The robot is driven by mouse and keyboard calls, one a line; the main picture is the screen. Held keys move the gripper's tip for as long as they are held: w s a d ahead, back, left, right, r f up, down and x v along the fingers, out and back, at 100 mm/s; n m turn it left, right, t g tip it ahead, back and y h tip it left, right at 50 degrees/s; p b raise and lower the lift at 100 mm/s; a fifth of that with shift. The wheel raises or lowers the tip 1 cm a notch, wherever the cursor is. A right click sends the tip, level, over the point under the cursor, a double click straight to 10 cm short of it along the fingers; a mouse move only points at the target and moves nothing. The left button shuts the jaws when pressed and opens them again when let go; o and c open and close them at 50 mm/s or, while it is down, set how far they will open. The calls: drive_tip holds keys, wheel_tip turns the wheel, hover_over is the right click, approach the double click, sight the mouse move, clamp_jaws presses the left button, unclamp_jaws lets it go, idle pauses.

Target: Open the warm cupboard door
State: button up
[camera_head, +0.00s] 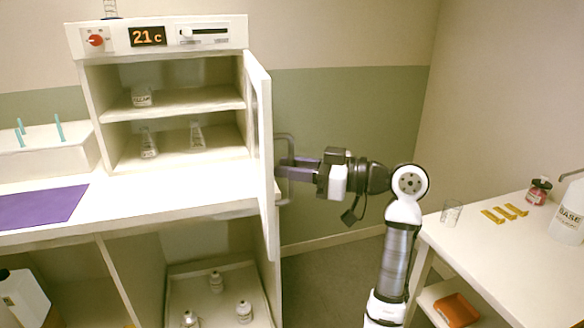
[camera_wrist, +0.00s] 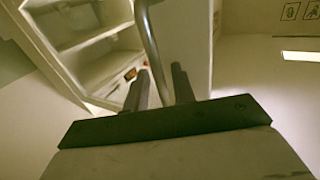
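The warm cupboard (camera_head: 165,52) stands on the counter at the left, with a display reading 21 c. Its door (camera_head: 262,140) is hinged at the right side and stands wide open, swung out towards the camera. The cupboard's inside shows. My gripper (camera_head: 287,168) is at the metal bar handle (camera_head: 291,147) on the door's outer face. Exact contact is hard to see.
A purple mat (camera_head: 40,206) and a white rack (camera_head: 45,158) lie left on the counter. A side table (camera_head: 475,240) at the right holds a glass (camera_head: 451,212), yellow pieces and bottles. Floor between is clear.

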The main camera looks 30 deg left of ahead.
drive_tip(key=b+v, duration=0.2)
drive_tip(key=v, duration=1.1)
drive_tip(key=shift+d, duration=0.4)
drive_tip(key=shift+w, duration=0.15)
